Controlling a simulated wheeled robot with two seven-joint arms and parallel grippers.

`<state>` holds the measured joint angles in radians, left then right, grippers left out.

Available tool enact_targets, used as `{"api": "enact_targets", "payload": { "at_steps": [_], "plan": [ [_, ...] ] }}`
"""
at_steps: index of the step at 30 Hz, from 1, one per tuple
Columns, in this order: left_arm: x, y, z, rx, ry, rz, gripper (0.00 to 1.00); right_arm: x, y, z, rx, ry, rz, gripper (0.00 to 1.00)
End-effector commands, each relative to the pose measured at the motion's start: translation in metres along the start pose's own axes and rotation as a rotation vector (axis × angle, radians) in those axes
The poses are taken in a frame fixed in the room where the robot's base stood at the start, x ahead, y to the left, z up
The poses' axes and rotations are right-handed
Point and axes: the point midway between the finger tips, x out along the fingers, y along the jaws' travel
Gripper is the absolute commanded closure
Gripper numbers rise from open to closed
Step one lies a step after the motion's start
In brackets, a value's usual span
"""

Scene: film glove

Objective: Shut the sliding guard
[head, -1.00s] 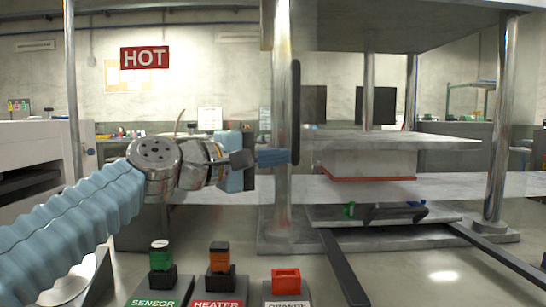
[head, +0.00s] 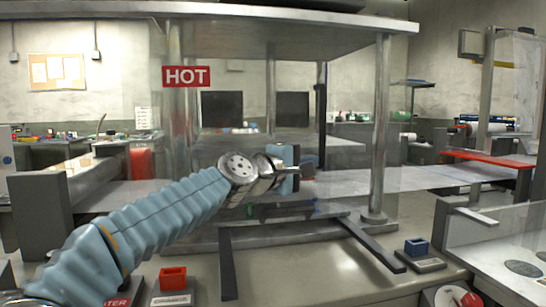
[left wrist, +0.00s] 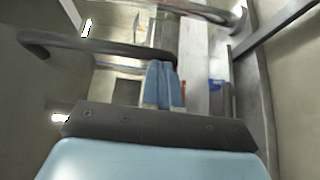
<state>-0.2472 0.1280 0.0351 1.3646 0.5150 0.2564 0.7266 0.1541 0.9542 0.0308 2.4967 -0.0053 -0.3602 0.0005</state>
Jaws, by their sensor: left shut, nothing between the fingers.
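The sliding guard is a clear panel with a red HOT sign (head: 186,76) near its left end. Its upright black handle (head: 320,125) stands between the front posts of the press, nearer the right post (head: 380,130). The clear panel's exact edges are hard to make out. My left gripper (head: 307,172) is shut and empty, with its fingertips at the handle's lower end, on its left side. In the left wrist view the dark handle (left wrist: 95,48) runs in from the left to the shut blue fingers (left wrist: 160,82); they look touching or nearly so. My right gripper is out of view.
Two dark rails (head: 370,242) reach forward below the press. A bench with round discs (head: 522,268) fills the right corner.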

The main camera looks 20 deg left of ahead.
Motion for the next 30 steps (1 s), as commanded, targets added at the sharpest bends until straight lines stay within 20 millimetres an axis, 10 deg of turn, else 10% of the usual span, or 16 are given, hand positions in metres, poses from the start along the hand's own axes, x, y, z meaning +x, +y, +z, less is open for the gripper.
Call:
{"api": "enact_targets", "payload": {
  "at_steps": [12,30],
  "plan": [
    [0.092,-0.001,0.061,0.002,-0.001,0.000,1.00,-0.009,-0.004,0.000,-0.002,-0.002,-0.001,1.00],
    [0.118,0.002,0.078,-0.001,0.001,0.005,1.00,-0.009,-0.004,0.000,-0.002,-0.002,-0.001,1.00]
  ]
}}
